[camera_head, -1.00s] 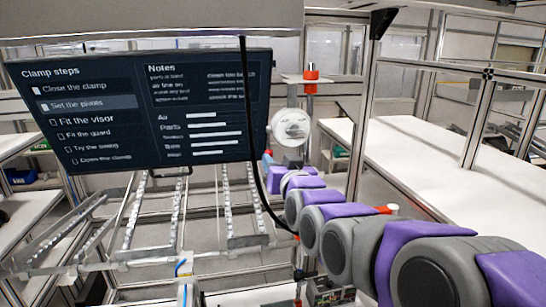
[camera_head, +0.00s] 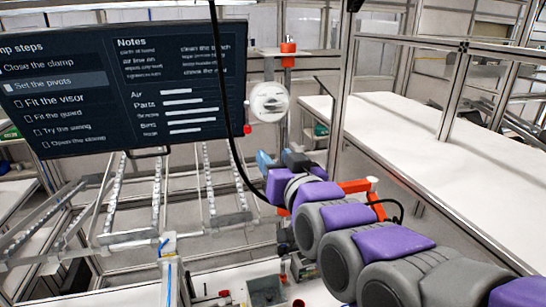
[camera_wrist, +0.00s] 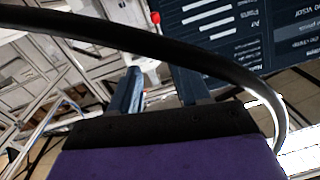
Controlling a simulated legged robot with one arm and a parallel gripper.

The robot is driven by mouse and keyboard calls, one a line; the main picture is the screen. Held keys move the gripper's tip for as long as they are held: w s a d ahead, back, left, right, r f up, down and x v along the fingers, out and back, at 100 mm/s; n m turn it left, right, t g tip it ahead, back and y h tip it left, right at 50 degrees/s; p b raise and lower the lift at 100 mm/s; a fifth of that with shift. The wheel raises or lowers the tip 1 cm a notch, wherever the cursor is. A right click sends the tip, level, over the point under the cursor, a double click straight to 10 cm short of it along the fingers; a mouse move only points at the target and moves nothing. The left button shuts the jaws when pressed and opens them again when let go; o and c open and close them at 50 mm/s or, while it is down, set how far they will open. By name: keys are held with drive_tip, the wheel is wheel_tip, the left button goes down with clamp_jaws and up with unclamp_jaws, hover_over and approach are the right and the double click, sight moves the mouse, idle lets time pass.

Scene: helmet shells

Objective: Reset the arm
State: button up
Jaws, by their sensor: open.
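My arm, purple and grey, reaches in from the lower right of the head view. My gripper (camera_head: 279,160) is at its far end, in front of the metal frame and below a round white disc-shaped thing (camera_head: 269,102). In the wrist view my gripper (camera_wrist: 158,88) shows two dark blue-grey fingers spread apart, with nothing between them. A black cable loops across the wrist view in front of the fingers. No helmet shell can be made out clearly.
A dark screen (camera_head: 122,85) with clamp steps hangs at the left. Sloped roller rails (camera_head: 155,195) stand below it. A long white bench (camera_head: 420,165) runs along the right behind metal posts. A grey bin (camera_head: 266,291) sits at the bottom.

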drive_tip(key=shift+f, duration=0.1)
drive_tip(key=s+d+f+g+h+b, duration=0.1)
drive_tip(key=s+d+f+g+b, duration=0.15)
drive_tip(key=f, duration=0.55)
drive_tip(key=s+d+f+g+h+b, duration=0.1)
drive_tip(key=s+d+f+g+b, duration=0.2)
drive_tip(key=f, duration=0.5)
drive_tip(key=s+d+f+g+h+b, duration=0.1)
drive_tip(key=s+f+g+h, duration=0.2)
drive_tip(key=f, duration=0.5)
drive_tip(key=s+d+f+g+b, duration=0.1)
drive_tip(key=s+d+f+g, duration=0.1)
drive_tip(key=s+f, duration=0.3)
drive_tip(key=s+d+f+m+g+b, duration=0.1)
drive_tip(key=s+f+g, duration=0.4)
drive_tip(key=s, duration=0.6)
drive_tip(key=s+d+f+m+g+h+b, duration=0.1)
drive_tip(key=s+d+f+g+b, duration=0.2)
drive_tip(key=s+f, duration=0.2)
drive_tip(key=s, duration=0.3)
drive_tip(key=shift+s+d+f, duration=0.15)
drive_tip(key=shift+s+d, duration=0.1)
drive_tip(key=shift+d, duration=0.05)
